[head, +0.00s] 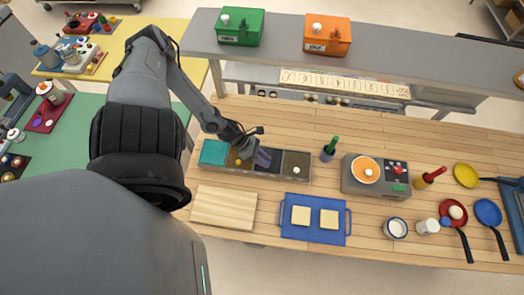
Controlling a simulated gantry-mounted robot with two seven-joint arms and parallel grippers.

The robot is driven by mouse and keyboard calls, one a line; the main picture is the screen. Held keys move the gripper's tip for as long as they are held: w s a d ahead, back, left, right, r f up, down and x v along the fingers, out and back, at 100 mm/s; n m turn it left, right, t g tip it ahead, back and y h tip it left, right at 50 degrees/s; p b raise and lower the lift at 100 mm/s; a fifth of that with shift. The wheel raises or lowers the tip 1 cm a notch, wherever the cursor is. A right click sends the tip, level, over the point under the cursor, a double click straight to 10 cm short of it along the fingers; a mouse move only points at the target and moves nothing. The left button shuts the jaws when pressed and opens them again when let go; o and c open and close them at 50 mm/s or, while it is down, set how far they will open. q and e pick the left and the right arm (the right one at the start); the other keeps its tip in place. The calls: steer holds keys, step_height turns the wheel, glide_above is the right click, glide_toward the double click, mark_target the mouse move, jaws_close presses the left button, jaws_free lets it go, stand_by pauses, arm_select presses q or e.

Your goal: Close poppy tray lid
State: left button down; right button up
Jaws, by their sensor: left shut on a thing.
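A long grey topping tray (226,173) with several compartments lies on the wooden counter. Its left end has a flat teal cover (213,152). Beside that is a dark section with a small yellow-orange knob (239,162). A purple lid (263,158) stands tilted up near the middle of the tray. At the right end is a dark brown section with a pale round knob (297,169). I cannot read which section is poppy. My left gripper (255,147) is over the middle of the tray, shut on the purple lid. My right gripper is not in view.
A wooden board (224,207) and a blue tray with two pale slices (315,238) lie in front. A green bottle (330,148) and a grey appliance (350,183) stand to the right, then pans. A shelf with green (240,27) and orange (327,35) boxes runs behind.

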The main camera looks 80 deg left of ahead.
arm_select(q)
steer(key=shift+s+d+f, duration=0.2)
steer(key=shift+d+f, duration=0.3)
steer(key=shift+f, duration=0.35)
steer(key=shift+d+f, duration=0.1)
steer(key=c, duration=0.9)
jaws_free()
steer(key=shift+s+d, duration=0.1)
steer(key=shift+c, duration=0.2)
steer(key=shift+f, duration=0.1)
steer(key=shift+a, duration=0.25)
steer(key=v, duration=1)
steer(key=shift+r+p, duration=0.4)
steer(key=shift+p, duration=0.05)
